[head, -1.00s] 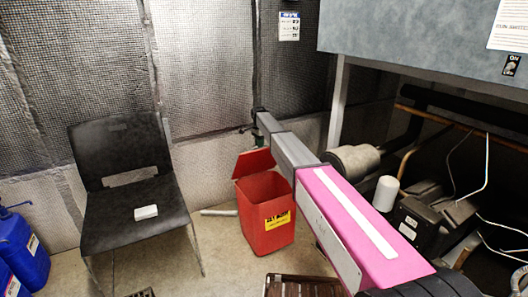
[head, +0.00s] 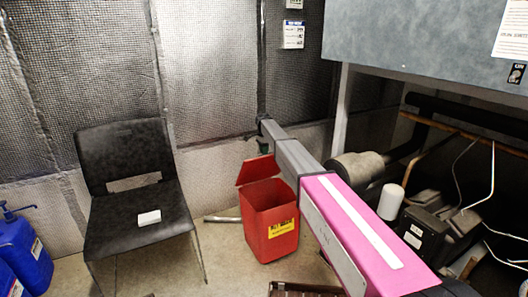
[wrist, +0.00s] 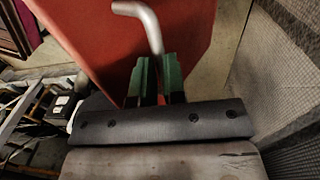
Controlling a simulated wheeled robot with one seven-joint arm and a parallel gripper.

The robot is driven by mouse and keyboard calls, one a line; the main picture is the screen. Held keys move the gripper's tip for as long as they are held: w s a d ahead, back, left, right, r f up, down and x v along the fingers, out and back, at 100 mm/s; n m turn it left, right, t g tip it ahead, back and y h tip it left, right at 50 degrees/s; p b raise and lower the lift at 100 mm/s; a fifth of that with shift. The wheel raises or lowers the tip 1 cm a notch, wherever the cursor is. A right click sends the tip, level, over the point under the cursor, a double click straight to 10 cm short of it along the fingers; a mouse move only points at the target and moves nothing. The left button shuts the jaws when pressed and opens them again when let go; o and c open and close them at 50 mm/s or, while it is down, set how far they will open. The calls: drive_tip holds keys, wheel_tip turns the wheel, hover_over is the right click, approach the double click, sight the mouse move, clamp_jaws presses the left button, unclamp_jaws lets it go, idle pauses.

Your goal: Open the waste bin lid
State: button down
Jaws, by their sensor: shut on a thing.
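The red waste bin (head: 268,225) stands on the floor against the back wall, with a yellow label on its front. Its red lid (head: 257,169) is tilted up above the bin, with a gap at the front and left. In the wrist view the lid (wrist: 110,35) fills the upper middle. My gripper's green fingers (wrist: 159,68) are shut on a bent silver handle (wrist: 142,14) in front of the lid. In the head view my gripper (head: 263,147) is small, just above the lid, and its grip is hard to make out there.
A black chair (head: 135,190) with a small white box (head: 149,217) stands left of the bin. Blue jugs (head: 22,250) are at the far left. Compressor machinery (head: 425,230) with pipes and wires stands close on the right. The floor between chair and bin is mostly clear.

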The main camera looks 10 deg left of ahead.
drive_tip(key=shift+w+a+f, duration=0.1)
drive_tip(key=shift+f, duration=0.1)
drive_tip(key=c, duration=1.2)
unclamp_jaws()
drive_tip(key=shift+o, duration=0.2)
drive_tip(key=shift+w, duration=0.1)
drive_tip(key=w+a+r, duration=0.5)
drive_tip(key=w+r, duration=0.2)
drive_tip(key=shift+w+a+r, duration=0.2)
drive_tip(key=shift+w+r, duration=0.2)
drive_tip(key=shift+r, duration=0.15)
wheel_tip(320, 180, up, 10)
drive_tip(key=shift+w+a+r, duration=0.2)
drive_tip(key=shift+w+r, duration=0.05)
drive_tip(key=shift+w, duration=0.05)
idle(0.3)
